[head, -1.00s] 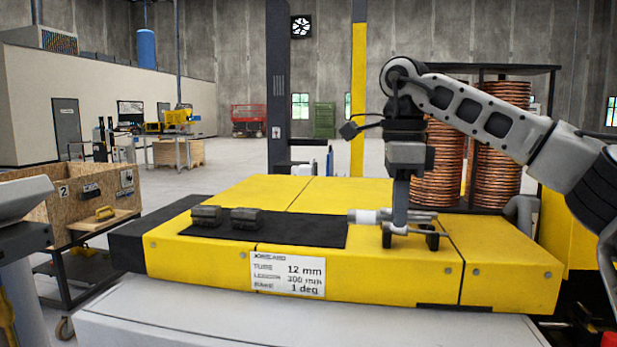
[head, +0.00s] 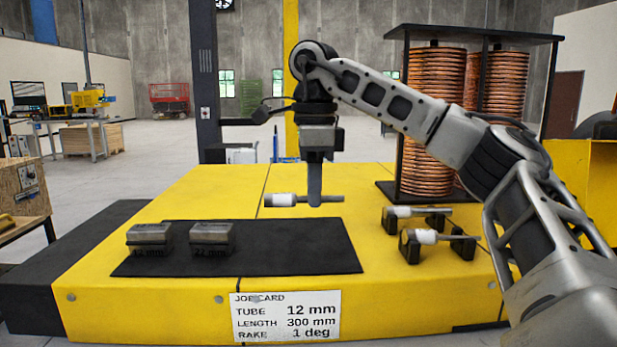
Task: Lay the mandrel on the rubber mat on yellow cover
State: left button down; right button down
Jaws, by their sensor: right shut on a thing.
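My right gripper (head: 315,200) is shut on a mandrel (head: 283,200), a metal rod lying level with a white sleeve toward its left end. It hangs above the yellow cover (head: 215,190), close to the far edge of the black rubber mat (head: 290,250) in the picture. Its exact height is hard to judge. Two dark grey blocks stand on the left part of the mat: one (head: 150,238) marked apparently 12 mm, the other (head: 212,238) apparently 22 mm. The mat's right half is bare. My left gripper is out of view.
Two more rods with white sleeves rest on dark stands at the right of the cover, a rear one (head: 405,212) and a front one (head: 427,237). A rack of copper coils (head: 432,120) stands behind them. A job card (head: 286,317) is on the cover's front face.

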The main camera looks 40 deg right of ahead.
aim_at(313, 240)
jog(key=shift+w+f, duration=0.1)
jog(key=shift+f, duration=2.85)
jog(key=c, duration=1.4)
grip_release()
notch_tip(313, 240, up, 16)
jog(key=shift+f, duration=0.1)
